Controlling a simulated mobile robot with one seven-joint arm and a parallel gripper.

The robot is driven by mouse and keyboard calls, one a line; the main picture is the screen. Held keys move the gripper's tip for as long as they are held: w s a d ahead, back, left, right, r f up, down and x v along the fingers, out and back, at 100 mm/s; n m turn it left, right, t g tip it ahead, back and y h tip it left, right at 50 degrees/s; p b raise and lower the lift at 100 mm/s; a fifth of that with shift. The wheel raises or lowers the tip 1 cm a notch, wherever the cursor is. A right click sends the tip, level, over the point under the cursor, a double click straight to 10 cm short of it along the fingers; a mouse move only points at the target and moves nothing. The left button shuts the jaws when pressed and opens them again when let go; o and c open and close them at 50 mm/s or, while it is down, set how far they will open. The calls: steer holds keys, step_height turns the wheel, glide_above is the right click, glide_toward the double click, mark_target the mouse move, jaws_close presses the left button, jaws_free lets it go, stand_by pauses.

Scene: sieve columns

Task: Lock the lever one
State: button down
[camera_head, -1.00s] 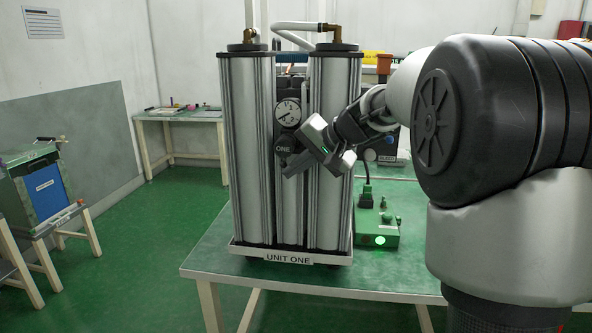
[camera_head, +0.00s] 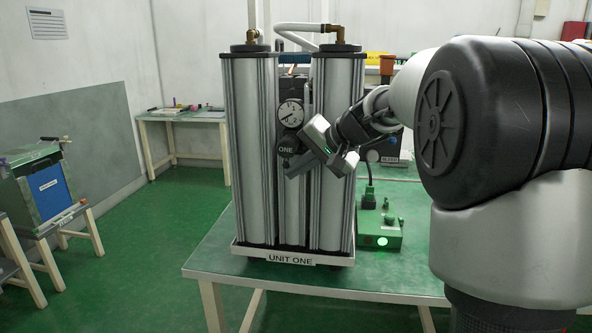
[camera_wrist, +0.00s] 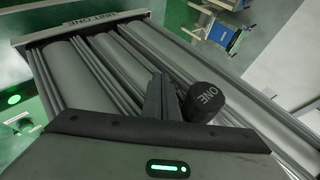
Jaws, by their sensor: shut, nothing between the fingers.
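The column unit (camera_head: 340,180), labelled UNIT ONE, stands upright on the green table. Its dark lever end, a round black knob marked ONE (camera_head: 286,144), sits just below the pressure gauge between the two front columns. It also shows in the wrist view (camera_wrist: 206,101), right of my fingers. My gripper (camera_head: 290,168) is in front of the unit, tilted, just below and right of the knob. In the wrist view my gripper (camera_wrist: 162,98) has its fingers together and empty, close beside the knob. I cannot tell whether they touch it. The lever's arm is mostly hidden.
The pressure gauge (camera_head: 290,113) sits above the knob. A green box with a lit green lamp (camera_head: 381,241) stands on the table (camera_head: 225,262) right of the unit. White hoses (camera_head: 295,28) cross the top. A blue-and-green case (camera_head: 47,185) is on a stand at left.

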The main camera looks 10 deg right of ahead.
steer(key=shift+r, duration=0.1)
steer(key=shift+r+p, duration=0.6)
steer(key=shift+r, duration=0.2)
steer(key=shift+f, duration=0.15)
